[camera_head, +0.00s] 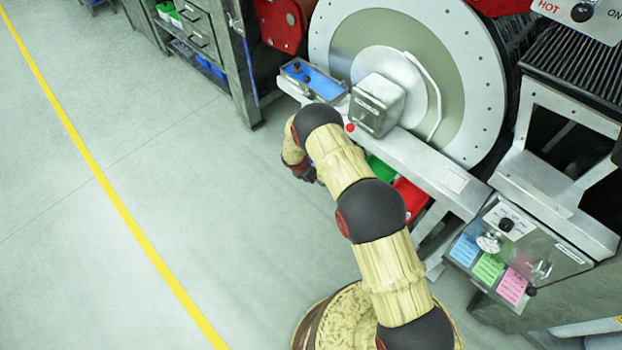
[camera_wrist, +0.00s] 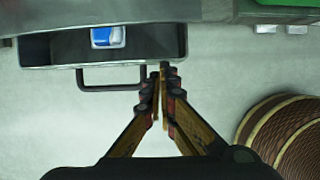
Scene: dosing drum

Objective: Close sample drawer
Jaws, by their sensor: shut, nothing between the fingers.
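The sample drawer (camera_wrist: 50,63) shows in the wrist view as a grey metal tray pulled open at the top. A small blue and white item (camera_wrist: 108,37) lies inside it. Its dark bar handle (camera_wrist: 112,88) sticks out from the front. My gripper (camera_wrist: 163,72) is shut and empty, its fingertips just right of the handle's right end and by the drawer's front edge. I cannot tell whether they touch. In the head view my arm hides the drawer, and my fingers are not clear.
The big round drum (camera_head: 463,70) stands behind a grey beam. Green (camera_head: 381,172) and red (camera_head: 411,199) bins sit below it. A blue-lined tray (camera_head: 314,81) is at the beam's left end. A control box (camera_head: 515,245) stands right. Open floor (camera_head: 130,240) lies left.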

